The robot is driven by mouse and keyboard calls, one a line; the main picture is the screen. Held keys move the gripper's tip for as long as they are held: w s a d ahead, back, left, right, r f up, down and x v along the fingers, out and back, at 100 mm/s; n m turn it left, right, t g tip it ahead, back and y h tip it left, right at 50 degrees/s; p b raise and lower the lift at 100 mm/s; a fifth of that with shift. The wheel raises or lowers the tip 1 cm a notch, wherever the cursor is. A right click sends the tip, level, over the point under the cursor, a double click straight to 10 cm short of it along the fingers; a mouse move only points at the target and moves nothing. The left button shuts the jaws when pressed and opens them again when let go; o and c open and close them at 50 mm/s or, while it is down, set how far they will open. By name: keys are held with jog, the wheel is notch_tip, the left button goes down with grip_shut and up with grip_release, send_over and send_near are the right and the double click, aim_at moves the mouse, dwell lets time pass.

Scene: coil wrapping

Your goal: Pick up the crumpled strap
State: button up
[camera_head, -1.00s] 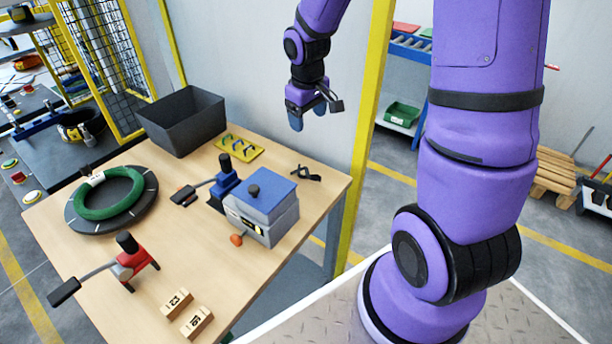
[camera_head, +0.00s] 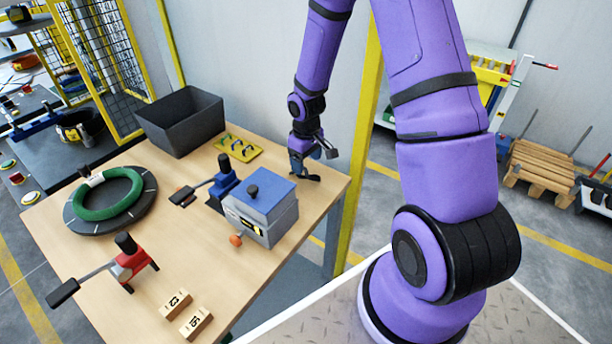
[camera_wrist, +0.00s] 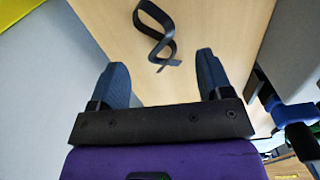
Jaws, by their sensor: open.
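The crumpled strap is a black, twisted loop lying on the wooden table. In the wrist view the strap (camera_wrist: 167,42) lies just beyond my fingertips, roughly in line with the gap between them. In the head view the strap (camera_head: 312,178) shows only in part beside my fingers, near the table's far right corner. My gripper (camera_head: 299,168) points down, low over that corner. In the wrist view my gripper (camera_wrist: 161,72) has its two blue fingers wide apart with nothing between them. I cannot tell the exact height of the fingertips above the table.
A grey box with a blue top (camera_head: 262,205), a blue clamp (camera_head: 222,182) and a yellow tray (camera_head: 238,148) stand left of my gripper. A dark bin (camera_head: 180,120) is at the back. A yellow post (camera_head: 362,150) rises close on the right.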

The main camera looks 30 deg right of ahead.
aim_at(308, 172)
jog(key=f, duration=0.2)
jog(key=s+f, duration=0.1)
jog(key=f, duration=0.1)
jog(key=shift+w+d+f, duration=0.1)
jog(key=shift+f, duration=0.5)
jog(key=shift+c, duration=0.2)
jog(key=c, duration=1)
